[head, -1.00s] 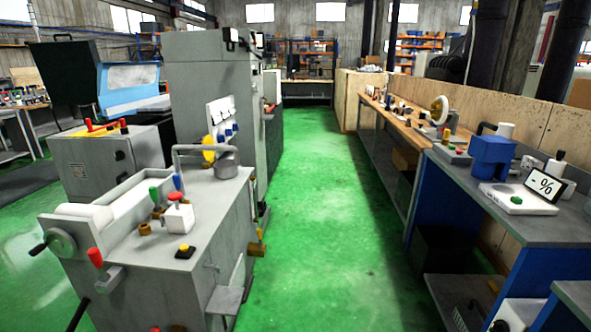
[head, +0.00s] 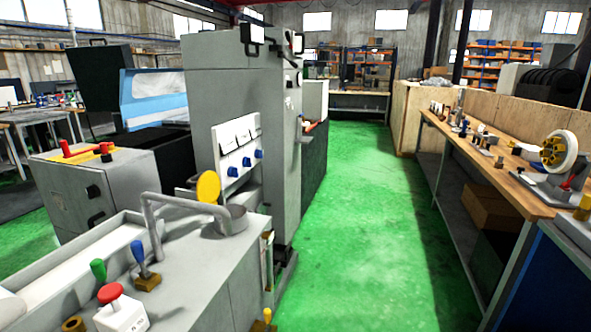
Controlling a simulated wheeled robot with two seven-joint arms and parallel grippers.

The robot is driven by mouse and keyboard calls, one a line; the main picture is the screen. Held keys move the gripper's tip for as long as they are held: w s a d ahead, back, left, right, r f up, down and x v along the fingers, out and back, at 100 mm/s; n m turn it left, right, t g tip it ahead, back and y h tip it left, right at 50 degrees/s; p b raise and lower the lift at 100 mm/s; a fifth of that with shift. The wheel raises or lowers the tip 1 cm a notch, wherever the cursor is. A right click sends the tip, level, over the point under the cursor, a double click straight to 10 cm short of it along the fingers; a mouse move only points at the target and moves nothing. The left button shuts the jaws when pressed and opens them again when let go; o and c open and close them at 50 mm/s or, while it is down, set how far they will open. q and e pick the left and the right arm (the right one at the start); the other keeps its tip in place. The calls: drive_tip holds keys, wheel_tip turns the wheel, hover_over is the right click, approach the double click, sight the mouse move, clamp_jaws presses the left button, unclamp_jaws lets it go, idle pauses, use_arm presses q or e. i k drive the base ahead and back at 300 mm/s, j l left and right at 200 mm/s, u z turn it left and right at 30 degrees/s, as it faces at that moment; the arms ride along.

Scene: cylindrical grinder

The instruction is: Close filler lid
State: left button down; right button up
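The grinder (head: 225,268) stands at the lower left of the head view. On its top, a round grey filler neck (head: 228,221) sits near the far end. A yellow round lid (head: 208,187) stands upright at the neck's back left edge, so it looks open. A bent grey pipe (head: 150,220) arches beside the neck on the left. Neither of my grippers is in view.
A red button box (head: 122,313), a blue-handled lever (head: 140,262) and a green-handled lever (head: 98,271) stand on the grinder top. A tall grey cabinet (head: 213,95) rises behind. The green aisle (head: 365,230) is clear. A workbench (head: 470,150) runs along the right.

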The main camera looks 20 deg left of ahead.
sight(208, 186)
drive_tip(key=i, duration=1)
drive_tip(key=i+l, duration=0.15)
drive_tip(key=i, duration=0.8)
